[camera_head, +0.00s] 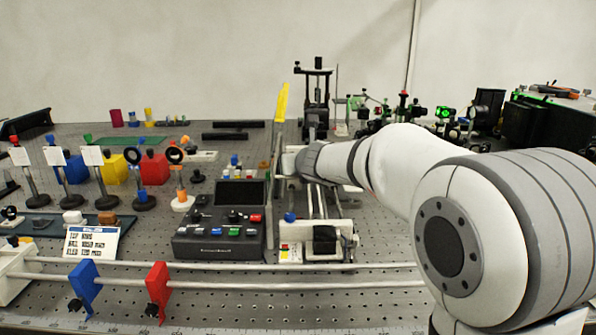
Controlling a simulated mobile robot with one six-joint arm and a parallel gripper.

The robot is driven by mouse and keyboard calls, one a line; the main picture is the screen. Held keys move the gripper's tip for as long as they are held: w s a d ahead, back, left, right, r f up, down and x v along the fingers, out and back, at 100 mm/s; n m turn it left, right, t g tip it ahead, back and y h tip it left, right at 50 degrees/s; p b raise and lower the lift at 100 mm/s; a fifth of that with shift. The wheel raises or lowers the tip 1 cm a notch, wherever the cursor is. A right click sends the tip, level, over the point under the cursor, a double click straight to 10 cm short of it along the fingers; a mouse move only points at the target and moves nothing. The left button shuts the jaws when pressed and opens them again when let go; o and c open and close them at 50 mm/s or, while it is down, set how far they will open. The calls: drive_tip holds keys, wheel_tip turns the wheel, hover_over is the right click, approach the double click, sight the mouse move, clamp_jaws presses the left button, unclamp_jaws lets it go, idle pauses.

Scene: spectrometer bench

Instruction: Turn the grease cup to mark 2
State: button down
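My arm reaches in from the right, and its end, with my gripper (289,163), is beside the yellow upright strip, above the rail stage (318,204). The fingers are too small and too covered by the wrist to tell open from shut. I cannot pick out the grease cup or its marks for certain. A small blue cap (290,217) sits on the left of the stage's white front block (342,229), in front of my gripper and apart from it; I cannot tell whether it is the grease cup.
A dark control box (221,240) with a screen stands left of the stage. The yellow strip (282,103) rises behind my gripper. Two rods with a blue clamp (84,285) and a red clamp (157,288) cross the front. Optics mounts fill the left; bare perforated bench shows between.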

idle(0.3)
drive_tip(key=c, duration=1.3)
unclamp_jaws()
drive_tip(key=shift+c, duration=0.2)
drive_tip(key=p+v, duration=0.2)
drive_tip(key=v, duration=0.5)
drive_tip(key=shift+s+r, duration=0.15)
drive_tip(key=shift+s, duration=0.2)
drive_tip(key=shift+d+r, duration=0.1)
drive_tip(key=s+r+n+g+y+p, duration=0.4)
drive_tip(key=s+n+p, duration=0.65)
drive_tip(key=n, duration=0.95)
drive_tip(key=s+d+f+n+g+h+p, duration=0.2)
drive_tip(key=s+d+n, duration=0.4)
drive_tip(key=s, duration=0.4)
drive_tip(key=s+d+f+n+g+h+p, duration=0.2)
drive_tip(key=s+d+n+g+h+p, duration=0.2)
drive_tip(key=s+d+n, duration=0.3)
drive_tip(key=s+h, duration=0.1)
drive_tip(key=s, duration=0.2)
drive_tip(key=shift+s+f+g, duration=0.25)
drive_tip(key=shift+s+g, duration=0.05)
